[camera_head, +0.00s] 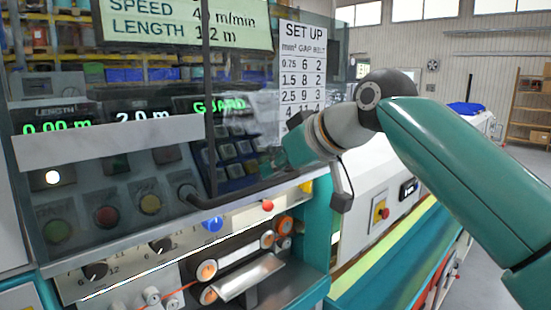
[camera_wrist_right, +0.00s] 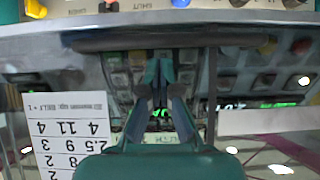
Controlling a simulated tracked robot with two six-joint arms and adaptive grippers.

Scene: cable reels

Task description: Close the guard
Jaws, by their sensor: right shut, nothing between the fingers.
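The guard (camera_head: 140,148) is a tinted see-through panel with a dark frame, in front of the machine's control panel. Its lower edge runs just above the row of knobs and rollers. A dark bar handle (camera_head: 245,190) runs along its lower right part; the bar also shows in the wrist view (camera_wrist_right: 105,45). My right gripper (camera_head: 288,150) is at the guard's right side, close to the handle. In the wrist view its fingers (camera_wrist_right: 158,75) are shut and empty, with tips near the bar. I cannot tell whether they touch it. My left gripper is out of view.
Behind the guard are buttons, a keypad and a green GUARD display (camera_head: 219,105). A SET UP sheet (camera_head: 302,60) hangs at the upper right. Below are a blue knob (camera_head: 212,224), a red knob (camera_head: 267,206) and rollers (camera_head: 208,270) with orange cable. Open floor lies at right.

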